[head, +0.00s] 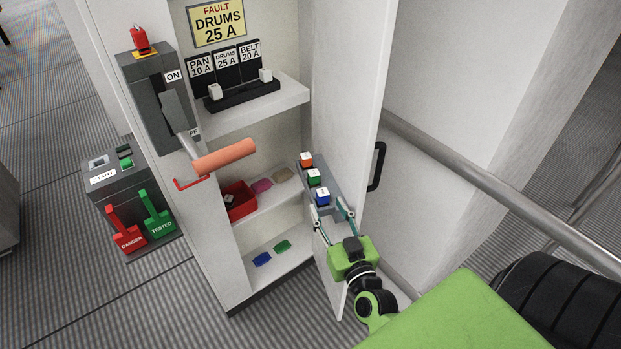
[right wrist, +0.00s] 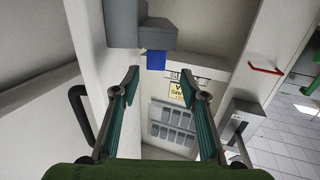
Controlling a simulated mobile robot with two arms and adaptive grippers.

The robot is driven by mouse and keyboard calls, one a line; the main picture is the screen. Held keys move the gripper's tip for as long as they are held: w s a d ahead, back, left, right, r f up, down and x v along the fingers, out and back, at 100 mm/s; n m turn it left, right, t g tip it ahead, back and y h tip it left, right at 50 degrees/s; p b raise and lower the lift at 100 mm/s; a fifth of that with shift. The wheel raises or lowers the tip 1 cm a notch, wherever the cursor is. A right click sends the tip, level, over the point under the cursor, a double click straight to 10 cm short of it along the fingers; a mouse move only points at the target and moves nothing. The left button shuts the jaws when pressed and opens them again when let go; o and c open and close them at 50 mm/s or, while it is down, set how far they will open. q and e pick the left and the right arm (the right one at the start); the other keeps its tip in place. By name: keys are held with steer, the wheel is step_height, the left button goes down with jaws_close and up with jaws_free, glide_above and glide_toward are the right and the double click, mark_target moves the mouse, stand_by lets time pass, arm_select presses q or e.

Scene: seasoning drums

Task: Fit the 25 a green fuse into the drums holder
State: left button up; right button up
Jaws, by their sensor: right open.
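In the head view, the green fuse (head: 313,177) sits in a grey rack on the inside of the open cabinet door, between an orange fuse (head: 306,160) and a blue fuse (head: 322,197). My right gripper (head: 328,212) is open and empty, just below the blue fuse, apart from the green one. In the right wrist view, the blue fuse (right wrist: 155,61) shows beyond the open fingertips; the green fuse cannot be made out there. The drums holder (head: 228,74) is the middle one, between PAN and BELT. White-fronted fuses show at PAN and BELT, none at DRUMS.
A switch lever with an orange handle (head: 224,155) points down and juts in front of the cabinet. The white door (head: 345,120) stands open beside the rack. A red bin (head: 240,211) and coloured pieces lie on lower shelves. A grey rail (head: 500,185) crosses at right.

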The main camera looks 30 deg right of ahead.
mark_target(315, 178)
steer(key=shift+w+d, duration=0.1)
steer(key=shift+d, duration=0.15)
steer(key=shift+w+r, duration=0.15)
steer(key=shift+w, duration=0.2)
steer(key=p+x, duration=0.1)
steer(key=x, duration=0.6)
steer(key=shift+w+d, duration=0.4)
steer(key=shift+w, duration=0.35)
steer(key=x, duration=0.4)
steer(key=shift+w+d+p, duration=0.15)
steer(key=shift+p, duration=0.15)
arm_select(q)
steer(key=shift+w+r, duration=0.15)
steer(key=shift+r, duration=0.6)
arm_select(e)
jaws_close()
